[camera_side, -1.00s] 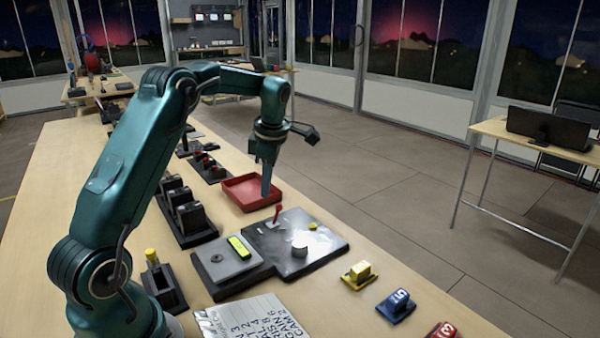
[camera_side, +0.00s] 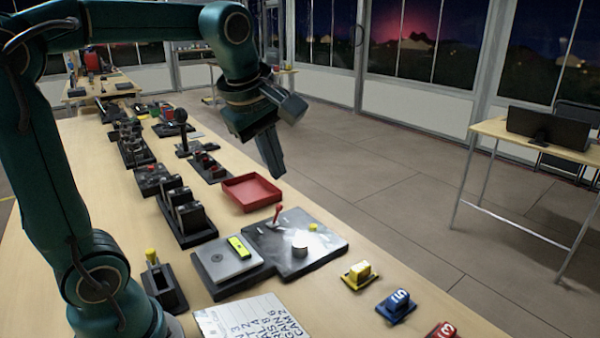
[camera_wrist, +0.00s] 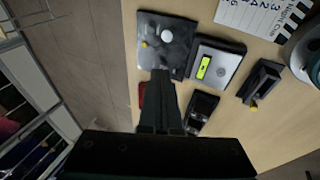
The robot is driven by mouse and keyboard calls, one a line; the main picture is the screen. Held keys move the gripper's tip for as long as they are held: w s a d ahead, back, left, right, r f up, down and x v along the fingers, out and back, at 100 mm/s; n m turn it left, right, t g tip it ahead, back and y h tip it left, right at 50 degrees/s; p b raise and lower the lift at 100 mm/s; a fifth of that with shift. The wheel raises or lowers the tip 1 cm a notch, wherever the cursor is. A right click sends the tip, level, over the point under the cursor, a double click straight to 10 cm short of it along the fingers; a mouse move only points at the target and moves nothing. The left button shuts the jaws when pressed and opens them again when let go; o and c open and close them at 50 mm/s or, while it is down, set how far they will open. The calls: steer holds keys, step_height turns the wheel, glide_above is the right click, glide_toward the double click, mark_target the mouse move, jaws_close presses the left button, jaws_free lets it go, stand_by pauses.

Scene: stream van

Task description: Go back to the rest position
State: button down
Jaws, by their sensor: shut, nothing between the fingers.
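My gripper (camera_side: 272,152) is shut and empty. In the side view it hangs in the air above the level of the bench, behind and above the red tray (camera_side: 252,192). In the wrist view my closed fingers (camera_wrist: 160,88) point toward the dark panel (camera_wrist: 168,42) and cover part of the red tray (camera_wrist: 142,95). My arm is raised, with its upper links at the top left of the side view.
The dark panel with a red lever (camera_side: 277,213) and a silver knob (camera_side: 300,250) adjoins a grey box with a green level (camera_side: 238,247). Black racks (camera_side: 188,212) stand left of the tray. Yellow, blue (camera_side: 396,304) and red numbered blocks lie front right. The clapperboard (camera_side: 250,318) lies in front.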

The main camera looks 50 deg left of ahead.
steer(key=s+d+f+m+h, duration=0.1)
steer(key=s+d+f+m, duration=0.2)
steer(key=m, duration=0.6)
steer(key=s+d+f+m+t+h, duration=0.1)
steer(key=s+d+f+m, duration=0.2)
steer(key=s+m, duration=0.5)
steer(key=shift+d+m, duration=0.6)
steer(key=shift+d, duration=0.15)
steer(key=shift+f, duration=0.1)
